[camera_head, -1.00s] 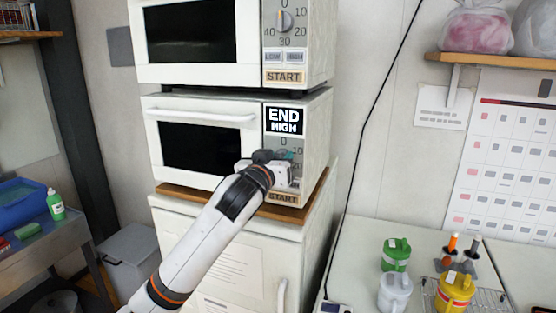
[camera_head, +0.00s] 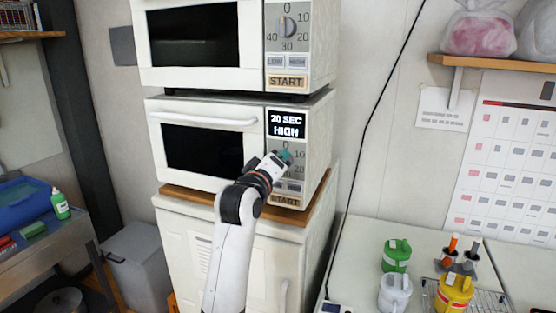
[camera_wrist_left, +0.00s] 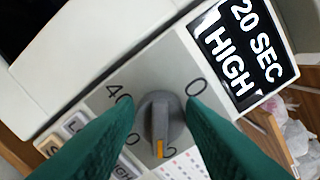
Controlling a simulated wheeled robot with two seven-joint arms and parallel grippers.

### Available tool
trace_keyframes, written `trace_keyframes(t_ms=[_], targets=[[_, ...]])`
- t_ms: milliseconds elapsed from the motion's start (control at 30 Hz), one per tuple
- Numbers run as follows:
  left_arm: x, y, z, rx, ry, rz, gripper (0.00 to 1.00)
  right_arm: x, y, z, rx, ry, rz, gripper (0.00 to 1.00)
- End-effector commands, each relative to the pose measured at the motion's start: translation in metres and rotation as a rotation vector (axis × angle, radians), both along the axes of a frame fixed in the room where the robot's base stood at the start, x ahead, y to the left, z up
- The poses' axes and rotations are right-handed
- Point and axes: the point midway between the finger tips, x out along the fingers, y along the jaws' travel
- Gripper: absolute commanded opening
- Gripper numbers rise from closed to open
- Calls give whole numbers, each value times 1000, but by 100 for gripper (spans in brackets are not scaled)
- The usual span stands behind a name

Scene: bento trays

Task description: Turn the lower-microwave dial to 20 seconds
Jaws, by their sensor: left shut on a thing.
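The lower microwave (camera_head: 200,117) stands on a wooden board, and its display (camera_head: 286,123) reads "20 SEC HIGH". Its grey dial (camera_wrist_left: 159,118) shows in the left wrist view, with an orange mark at the bottom of that picture, away from the 0 and covering part of a number. My left gripper (camera_wrist_left: 160,108) has its green fingers on both sides of the dial and is shut on it. In the head view the gripper (camera_head: 284,156) hides most of the dial. My right gripper is not in view.
The upper microwave (camera_head: 195,77) sits just above, with its own dial (camera_head: 287,27). A START button (camera_head: 283,199) lies below the lower dial. A counter at right holds a green cup (camera_head: 396,257) and a yellow one (camera_head: 454,292).

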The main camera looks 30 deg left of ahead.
Motion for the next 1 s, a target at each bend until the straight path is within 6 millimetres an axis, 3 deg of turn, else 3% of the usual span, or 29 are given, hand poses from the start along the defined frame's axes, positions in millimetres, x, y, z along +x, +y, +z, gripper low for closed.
trace_keyframes(t_ms=[300, 800, 833, 933, 1000], targets=[[0, 1, -1, -100, -23, 1, 14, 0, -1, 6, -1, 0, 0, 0], [0, 1, -1, -113, -26, 1, 14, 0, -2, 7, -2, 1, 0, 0], [0, 1, -1, -113, -26, 1, 42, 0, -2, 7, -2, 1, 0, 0], [0, 1, -1, -113, -26, 1, 58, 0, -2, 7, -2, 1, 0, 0], [0, 1, -1, -113, -27, 0, 58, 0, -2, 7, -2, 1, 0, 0]])
